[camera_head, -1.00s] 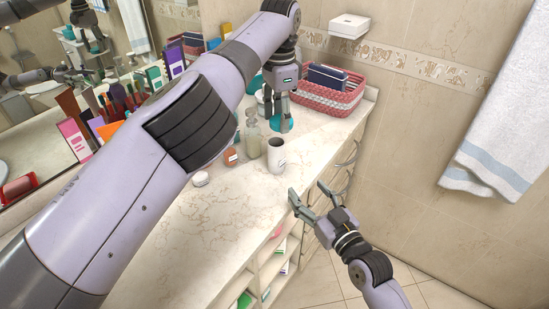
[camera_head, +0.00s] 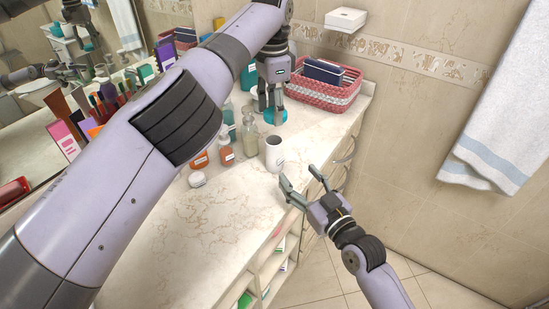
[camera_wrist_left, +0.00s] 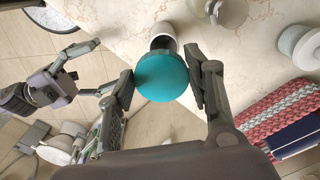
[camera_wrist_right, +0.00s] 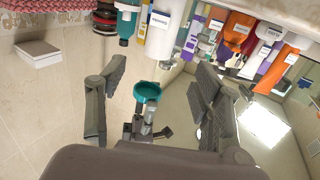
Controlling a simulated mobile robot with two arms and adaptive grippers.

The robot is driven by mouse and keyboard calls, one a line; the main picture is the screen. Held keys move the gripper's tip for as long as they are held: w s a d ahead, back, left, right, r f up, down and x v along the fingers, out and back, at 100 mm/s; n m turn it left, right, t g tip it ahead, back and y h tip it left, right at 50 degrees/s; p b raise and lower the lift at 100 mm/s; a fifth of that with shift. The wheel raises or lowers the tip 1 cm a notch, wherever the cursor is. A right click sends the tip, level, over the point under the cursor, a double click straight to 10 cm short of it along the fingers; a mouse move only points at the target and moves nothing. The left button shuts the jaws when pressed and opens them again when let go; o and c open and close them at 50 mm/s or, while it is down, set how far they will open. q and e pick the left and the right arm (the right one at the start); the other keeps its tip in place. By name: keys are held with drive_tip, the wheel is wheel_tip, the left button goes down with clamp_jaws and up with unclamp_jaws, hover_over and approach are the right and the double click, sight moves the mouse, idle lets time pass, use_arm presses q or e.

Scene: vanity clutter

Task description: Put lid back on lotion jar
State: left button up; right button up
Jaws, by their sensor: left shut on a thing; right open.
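My left gripper (camera_head: 271,100) is shut on a round teal lid (camera_head: 275,116), held over the far part of the counter in front of the basket. In the left wrist view the lid (camera_wrist_left: 162,76) sits between both fingertips (camera_wrist_left: 163,78). A pale grey-white round jar (camera_wrist_left: 300,45) stands at the right edge of that view, apart from the lid; it may be the lotion jar. In the head view my left arm and gripper hide most of that spot. My right gripper (camera_head: 302,187) is open and empty, off the counter's front edge.
A white cup (camera_head: 274,152) and a pump bottle (camera_head: 250,136) stand close to the left gripper. A small white-lidded jar (camera_head: 197,179) and orange bottles (camera_head: 226,151) are further left. The woven basket (camera_head: 318,92) is behind. The near counter (camera_head: 205,230) is clear.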

sight(278, 152)
drive_tip(key=x, duration=1.2)
drive_tip(key=shift+f, duration=0.15)
drive_tip(key=shift+c, duration=0.5)
clamp_jaws()
